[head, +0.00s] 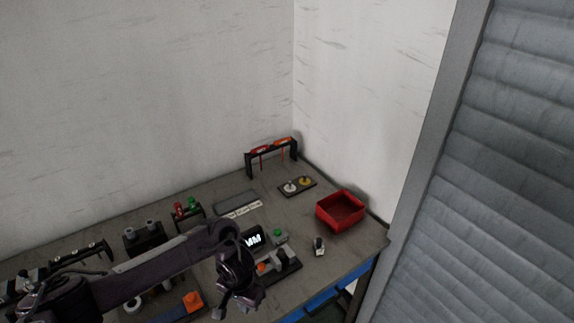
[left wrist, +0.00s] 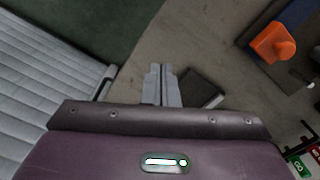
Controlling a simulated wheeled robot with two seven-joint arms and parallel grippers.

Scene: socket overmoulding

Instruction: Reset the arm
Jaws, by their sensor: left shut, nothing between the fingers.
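My left arm reaches in from the left in the head view, and its gripper (head: 238,305) hangs over the near part of the grey workbench (head: 300,283). In the left wrist view the two grey fingers of the left gripper (left wrist: 162,72) lie side by side, shut with nothing between them. They point over bare bench surface. A dark flat block (left wrist: 203,88) shows just right of the fingers. My right gripper is in neither view.
A red bin (head: 340,210) stands at the bench's right side. A small fixture with an orange part (head: 193,301) lies left of the gripper; a black rack (head: 270,152) stands at the back. A grey shutter (head: 500,180) is at right.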

